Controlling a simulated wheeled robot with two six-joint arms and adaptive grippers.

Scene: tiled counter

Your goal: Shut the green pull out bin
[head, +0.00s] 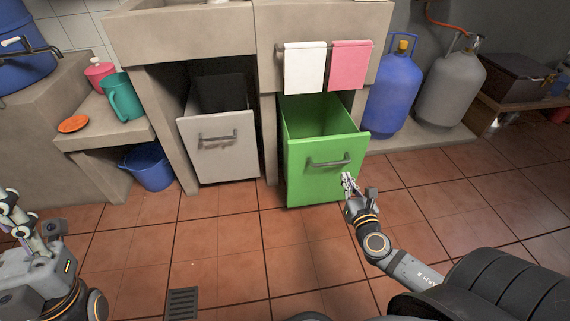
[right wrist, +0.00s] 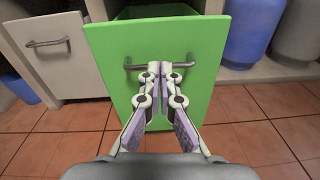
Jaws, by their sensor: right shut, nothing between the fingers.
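The green pull-out bin (head: 315,177) stands open under the counter, its front well out from the cabinet and its hollow inside showing. It has a grey bar handle (head: 328,162). In the right wrist view the green front (right wrist: 205,50) fills the middle, with the handle (right wrist: 133,67) behind my fingertips. My right gripper (head: 347,178) is shut and empty, in front of the bin near the handle. Whether it touches is unclear. My left gripper (head: 10,214) is partly in view at the left edge, away from the bin; its jaw state is unclear.
A grey pull-out bin (head: 218,160) also stands out, left of the green one. White (head: 304,68) and pink (head: 351,65) towels hang above. A blue gas cylinder (head: 394,92) stands right; a blue bucket (head: 149,166) is left. The tiled floor in front is mostly clear.

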